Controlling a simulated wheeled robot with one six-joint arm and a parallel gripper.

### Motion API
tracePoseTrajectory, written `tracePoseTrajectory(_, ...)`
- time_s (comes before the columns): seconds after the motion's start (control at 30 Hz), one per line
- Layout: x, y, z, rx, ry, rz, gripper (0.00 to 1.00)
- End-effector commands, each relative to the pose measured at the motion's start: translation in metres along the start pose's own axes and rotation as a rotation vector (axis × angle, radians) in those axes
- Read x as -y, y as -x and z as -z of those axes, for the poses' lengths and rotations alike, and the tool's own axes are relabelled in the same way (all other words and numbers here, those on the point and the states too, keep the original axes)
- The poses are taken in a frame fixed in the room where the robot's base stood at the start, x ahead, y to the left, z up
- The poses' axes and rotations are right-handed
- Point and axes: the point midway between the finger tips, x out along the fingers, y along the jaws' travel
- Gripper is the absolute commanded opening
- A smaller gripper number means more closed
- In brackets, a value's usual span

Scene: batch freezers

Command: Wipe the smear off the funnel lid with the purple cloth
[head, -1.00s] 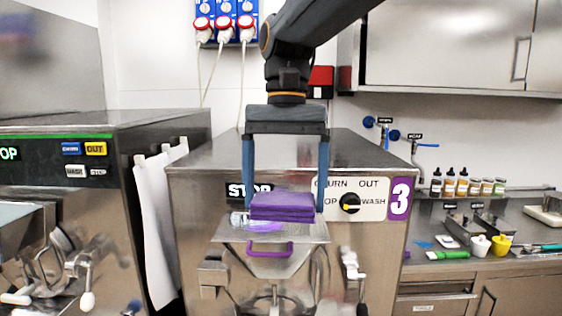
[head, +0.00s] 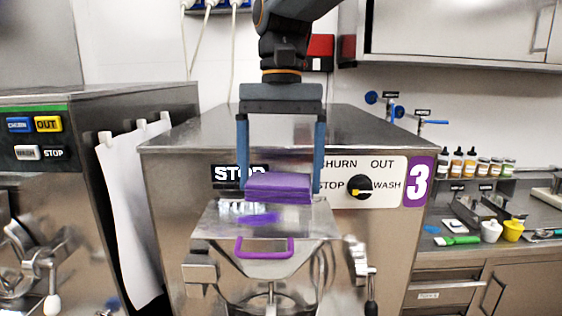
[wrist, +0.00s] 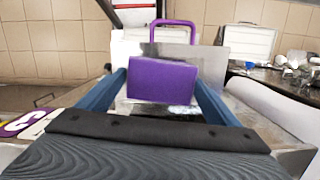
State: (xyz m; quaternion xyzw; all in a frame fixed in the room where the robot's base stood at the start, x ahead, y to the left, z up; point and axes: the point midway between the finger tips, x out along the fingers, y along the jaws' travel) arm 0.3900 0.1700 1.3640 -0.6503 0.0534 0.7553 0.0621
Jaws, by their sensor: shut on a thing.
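My gripper (head: 280,188) is shut on a folded purple cloth (head: 279,188), held between its two blue fingers. The cloth also fills the middle of the wrist view (wrist: 162,81). The funnel lid (head: 315,222) is a flat metal plate with a purple handle (head: 264,248) at its front edge. The cloth is over the back part of the lid; its reflection seems to show below it, and I cannot tell whether it touches. A pale, mottled patch (head: 234,206), probably the smear, shows left of the cloth. In the wrist view a pale patch (wrist: 182,110) lies by the cloth's near edge.
The lid sits at the front of machine 3, below its panel with a black knob (head: 359,187). Another machine (head: 60,130) stands at left, with a white sheet (head: 130,210) hanging on its side. A counter with bottles (head: 470,163) and cups (head: 513,230) is at right.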

Motion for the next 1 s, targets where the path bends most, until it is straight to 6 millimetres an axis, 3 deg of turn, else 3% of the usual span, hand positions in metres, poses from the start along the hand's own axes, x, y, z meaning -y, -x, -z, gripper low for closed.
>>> tracePoseTrajectory(0.47,0.002,-0.049,0.007,0.002,0.003,-0.002,0.67)
tracePoseTrajectory(1.0,0.046,-0.047,0.003,0.001,-0.012,0.001,0.64)
